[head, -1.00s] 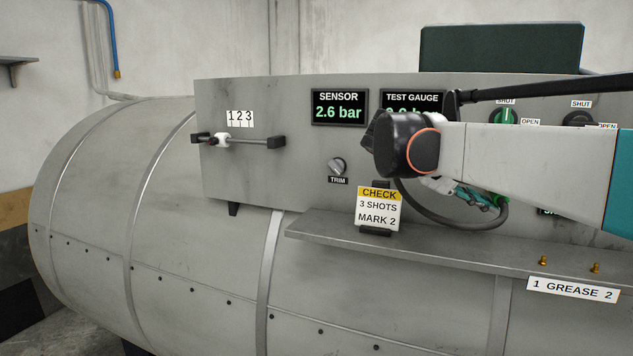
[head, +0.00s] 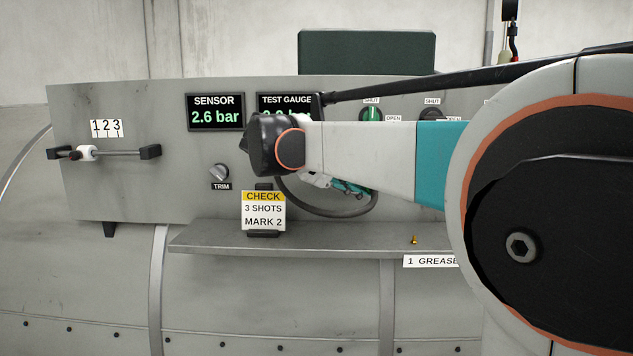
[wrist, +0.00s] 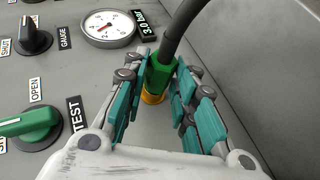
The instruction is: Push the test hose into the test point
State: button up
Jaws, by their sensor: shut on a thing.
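In the wrist view the test hose is a black hose (wrist: 178,28) with a green end piece (wrist: 161,72). My gripper (wrist: 160,82) has its teal-padded fingers on both sides of the green end and is shut on it. A yellow fitting (wrist: 152,97) sits right under the green end, against the grey panel. I cannot tell whether the end is seated. In the head view my gripper (head: 343,187) is mostly hidden behind my arm, and the hose loop (head: 335,215) hangs below it.
A green TEST knob (wrist: 28,125) points toward its SHUT label. A black knob (wrist: 32,38) and round gauge (wrist: 108,28) are nearby. A CHECK card (head: 263,211) stands on the shelf (head: 335,241). The SENSOR display (head: 215,112) reads 2.6 bar; the TEST GAUGE display (head: 285,103) is partly covered.

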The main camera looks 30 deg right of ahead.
jog(key=shift+w, duration=0.1)
dwell(0.8)
jog(key=o, duration=1.1)
jog(key=shift+d, duration=0.1)
jog(key=s+v, duration=0.1)
jog(key=v, duration=1.1)
jog(key=shift+w, duration=0.55)
jog(key=s+a+f+n+t+y, duration=0.1)
jog(key=s+a+f+t+y, duration=0.35)
jog(key=f, duration=0.65)
jog(key=s+a+f+n+t+y, duration=0.1)
jog(key=s+a+f+n+y, duration=0.1)
jog(key=s+a+f+y, duration=0.5)
jog(key=s+a+f+n+t+y, duration=0.1)
jog(key=s+a+f+t, duration=0.25)
jog(key=s+f, duration=0.75)
jog(key=w+f+b, duration=0.3)
jog(key=f+b, duration=2.1)
jog(key=f, duration=0.3)
jog(key=shift+a+g, duration=0.4)
jog(key=shift+a, duration=0.05)
